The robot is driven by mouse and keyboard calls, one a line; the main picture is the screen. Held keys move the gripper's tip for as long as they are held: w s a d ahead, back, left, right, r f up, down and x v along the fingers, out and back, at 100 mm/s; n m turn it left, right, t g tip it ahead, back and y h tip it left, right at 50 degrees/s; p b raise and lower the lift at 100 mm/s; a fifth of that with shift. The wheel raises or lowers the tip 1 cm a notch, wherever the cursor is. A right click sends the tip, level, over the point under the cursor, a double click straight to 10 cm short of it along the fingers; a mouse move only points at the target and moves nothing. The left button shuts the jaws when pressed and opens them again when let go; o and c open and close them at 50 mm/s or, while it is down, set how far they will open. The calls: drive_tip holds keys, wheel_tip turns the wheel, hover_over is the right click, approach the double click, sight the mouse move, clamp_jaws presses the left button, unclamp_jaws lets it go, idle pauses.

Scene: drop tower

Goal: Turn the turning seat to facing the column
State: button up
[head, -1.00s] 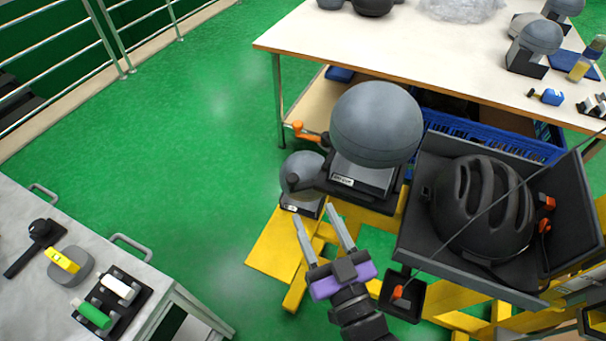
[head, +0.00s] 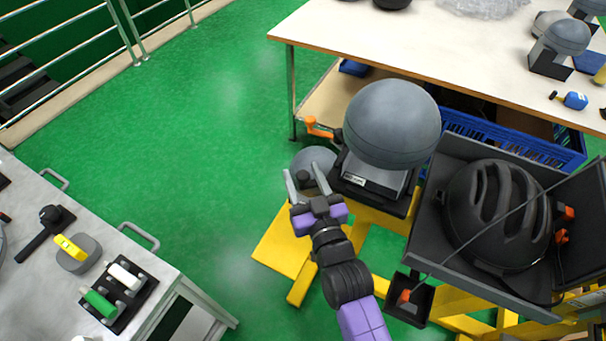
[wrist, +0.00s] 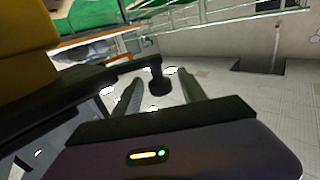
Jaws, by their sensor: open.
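A large grey ball (head: 392,124) rests on a dark seat with a small white label (head: 366,183), which looks like the turning seat, above the yellow frame (head: 285,248). An orange handle (head: 318,128) sticks out to its left. My gripper (head: 304,170) is open, left of the seat, its fingers overlapping a smaller grey ball (head: 312,158) in the picture. In the wrist view a black knob (wrist: 159,82) on a dark bar shows between the open fingers; I cannot tell whether they touch it. No column is clearly identifiable.
A black tray (head: 432,225) with a helmet (head: 497,215) stands right of the seat, a small dark box (head: 408,300) below it. A white table (head: 440,55) stands behind, over a blue crate (head: 520,150). A grey bench (head: 50,290) is at lower left. Green floor between is clear.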

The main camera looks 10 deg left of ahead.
drive_tip(key=shift+w, duration=0.1)
clamp_jaws()
idle(1.4)
